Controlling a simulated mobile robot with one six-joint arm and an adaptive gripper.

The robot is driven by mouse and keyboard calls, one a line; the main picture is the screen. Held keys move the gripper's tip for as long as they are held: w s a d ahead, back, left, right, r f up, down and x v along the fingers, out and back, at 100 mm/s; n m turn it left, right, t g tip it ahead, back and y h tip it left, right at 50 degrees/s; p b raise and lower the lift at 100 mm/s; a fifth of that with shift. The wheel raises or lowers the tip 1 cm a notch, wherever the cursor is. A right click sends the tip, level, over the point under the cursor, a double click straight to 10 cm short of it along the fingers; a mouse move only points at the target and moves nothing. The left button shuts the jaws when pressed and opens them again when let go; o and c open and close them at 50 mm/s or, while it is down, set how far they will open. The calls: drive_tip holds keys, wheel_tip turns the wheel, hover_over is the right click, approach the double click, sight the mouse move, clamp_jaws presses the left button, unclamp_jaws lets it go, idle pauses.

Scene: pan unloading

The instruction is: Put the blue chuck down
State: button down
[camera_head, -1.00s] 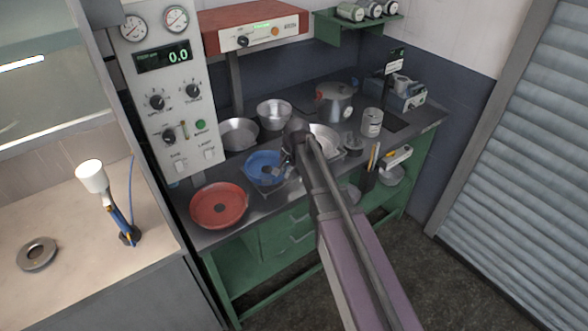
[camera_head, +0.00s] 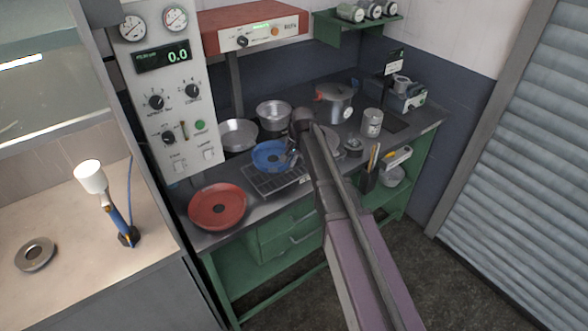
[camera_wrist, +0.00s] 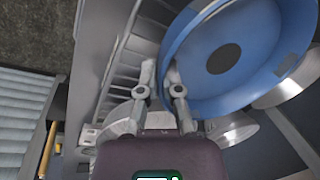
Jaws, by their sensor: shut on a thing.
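The blue chuck (camera_head: 268,155) is a round, shallow blue dish with a dark centre hole, at the middle of the bench in the head view. In the wrist view the blue chuck (camera_wrist: 262,62) fills the upper right. My gripper (camera_wrist: 161,78) is shut on the near rim of the blue chuck. In the head view my gripper (camera_head: 292,154) is partly hidden by my arm. The chuck is over or just behind a wire rack (camera_head: 275,180); I cannot tell whether it touches anything below.
A red dish (camera_head: 218,206) lies at the bench's front left. Metal pans (camera_head: 238,134) and a pot (camera_head: 273,114) stand behind the chuck. A lidded pot (camera_head: 334,103), a can (camera_head: 372,122) and a small dark round part (camera_head: 353,146) are to the right.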

sight(289, 175)
drive_tip(key=shift+d+b+x, duration=0.2)
drive_tip(key=shift+b+x, duration=0.6)
drive_tip(key=shift+x, duration=0.05)
drive_tip(key=shift+d+b+x, duration=0.15)
drive_tip(key=shift+b+x, duration=0.6)
drive_tip(key=shift+x, duration=0.1)
drive_tip(key=shift+s+f, duration=0.15)
drive_tip(key=shift+f, duration=0.05)
drive_tip(key=c, duration=0.8)
unclamp_jaws()
drive_tip(key=shift+r, duration=0.2)
drive_tip(key=p+v, duration=1.1)
drive_tip(key=v, duration=0.1)
drive_tip(key=shift+p, duration=0.35)
drive_tip(key=shift+s, duration=0.1)
drive_tip(key=shift+f, duration=0.1)
